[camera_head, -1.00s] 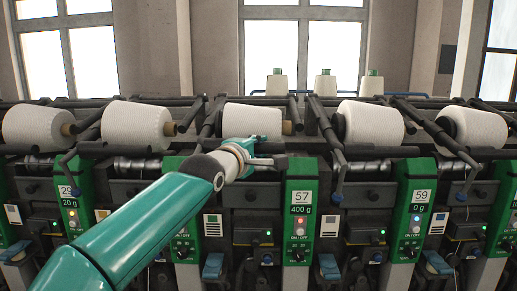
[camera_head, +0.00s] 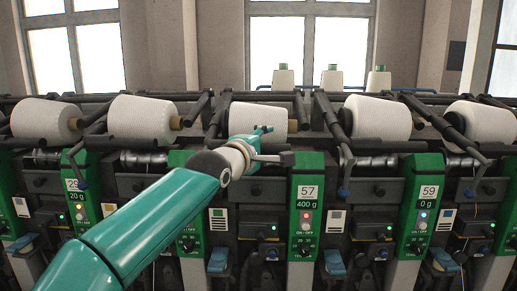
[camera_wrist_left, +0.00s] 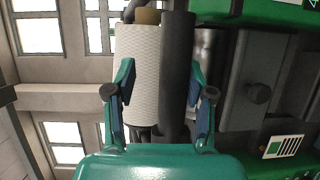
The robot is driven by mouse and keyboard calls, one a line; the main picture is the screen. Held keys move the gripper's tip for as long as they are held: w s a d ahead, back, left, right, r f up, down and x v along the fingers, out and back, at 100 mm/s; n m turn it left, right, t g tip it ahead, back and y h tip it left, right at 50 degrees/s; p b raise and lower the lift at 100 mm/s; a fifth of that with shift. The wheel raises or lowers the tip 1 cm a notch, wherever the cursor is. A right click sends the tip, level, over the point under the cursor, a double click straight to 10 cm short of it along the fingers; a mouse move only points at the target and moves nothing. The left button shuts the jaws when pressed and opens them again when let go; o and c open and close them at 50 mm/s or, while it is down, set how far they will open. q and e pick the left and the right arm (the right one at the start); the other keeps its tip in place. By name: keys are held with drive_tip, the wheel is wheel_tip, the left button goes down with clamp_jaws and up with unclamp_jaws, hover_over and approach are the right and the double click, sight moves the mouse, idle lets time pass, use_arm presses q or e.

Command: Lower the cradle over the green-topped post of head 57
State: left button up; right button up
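Head 57's green-topped post (camera_head: 305,195) stands right of centre in the head view, with "57" and "400 g" on its displays. A white yarn package (camera_head: 243,115) sits left of and above it, between dark cradle arms (camera_head: 331,118); which arm belongs to head 57 I cannot tell. My left gripper (camera_head: 272,145) is in front of this package, left of the post's top. In the left wrist view its two fingers (camera_wrist_left: 163,100) are spread, with a white package (camera_wrist_left: 138,80) and a dark cylinder (camera_wrist_left: 178,75) between or behind them. Contact is unclear. My right gripper is out of view.
The post of head 59 (camera_head: 420,205) stands to the right, and another green post (camera_head: 80,200) to the left. More packages (camera_head: 377,117) line the row. Several dark levers (camera_head: 455,135) jut forward. Green-topped cones (camera_head: 332,80) stand behind the machine.

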use_arm(q)
drive_tip(key=v, duration=1.1)
drive_tip(key=shift+s, duration=0.4)
drive_tip(key=shift+a+f, duration=0.1)
